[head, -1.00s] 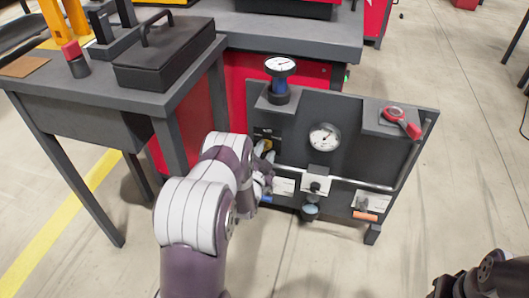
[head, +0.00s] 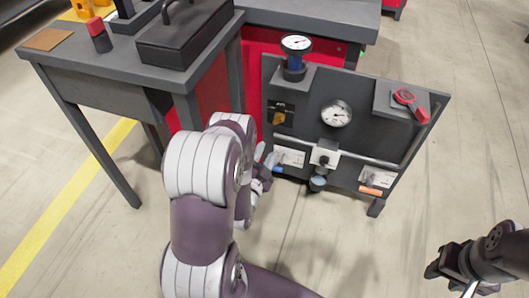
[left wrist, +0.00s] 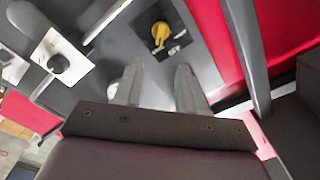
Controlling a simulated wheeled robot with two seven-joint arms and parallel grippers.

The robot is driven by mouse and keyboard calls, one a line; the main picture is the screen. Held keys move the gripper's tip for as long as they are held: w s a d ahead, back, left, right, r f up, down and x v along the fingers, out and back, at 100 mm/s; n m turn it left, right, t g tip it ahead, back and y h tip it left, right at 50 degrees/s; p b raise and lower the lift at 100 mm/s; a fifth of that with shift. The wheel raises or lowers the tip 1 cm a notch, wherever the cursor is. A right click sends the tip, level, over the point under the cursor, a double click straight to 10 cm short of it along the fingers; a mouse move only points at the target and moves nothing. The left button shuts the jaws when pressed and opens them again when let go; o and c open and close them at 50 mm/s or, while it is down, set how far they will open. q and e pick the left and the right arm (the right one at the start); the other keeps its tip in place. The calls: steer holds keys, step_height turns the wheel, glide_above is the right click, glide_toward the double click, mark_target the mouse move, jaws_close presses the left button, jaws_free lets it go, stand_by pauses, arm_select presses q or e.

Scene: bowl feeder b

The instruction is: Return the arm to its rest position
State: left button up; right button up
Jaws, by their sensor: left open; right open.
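My left arm reaches in from the bottom of the head view. Its gripper (head: 268,162) is partly hidden behind the arm, at the left side of the grey panel (head: 300,100). In the left wrist view the left gripper (left wrist: 158,85) shows two parted fingers with nothing between them. A yellow knob (left wrist: 160,32) on the panel lies beyond the fingertips, apart from them. The same knob shows in the head view (head: 279,118). My right gripper (head: 450,278) is at the lower right of the head view, over the floor, open and empty.
A dark workbench (head: 110,75) with a black box (head: 190,38) stands at left. The floor right of the panel is clear.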

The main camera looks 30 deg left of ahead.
stand_by(0.3)
arm_select(q)
steer(key=s+d+f+n+g+h, duration=0.25)
steer(key=s+f+n+g, duration=0.3)
steer(key=f+g, duration=0.45)
steer(key=s+d+r+n+g+h+p, duration=0.1)
steer(key=s+d+r+g, duration=0.35)
steer(key=r, duration=0.45)
steer(key=s+d+r+n+g+h+p, duration=0.1)
steer(key=s+d+r+g, duration=0.25)
steer(key=s+r, duration=0.4)
steer(key=w+d+r+t+p, duration=0.1)
steer(key=r+p, duration=1.8)
steer(key=r, duration=0.5)
steer(key=w+d+r+m+t+p, duration=0.1)
steer(key=d+r+p, duration=0.1)
steer(key=r+p, duration=1.7)
step_height(320, 180, up, 5)
steer(key=shift+w+f+p, duration=0.1)
steer(key=shift+w+p, duration=0.2)
steer(key=shift+p, duration=0.1)
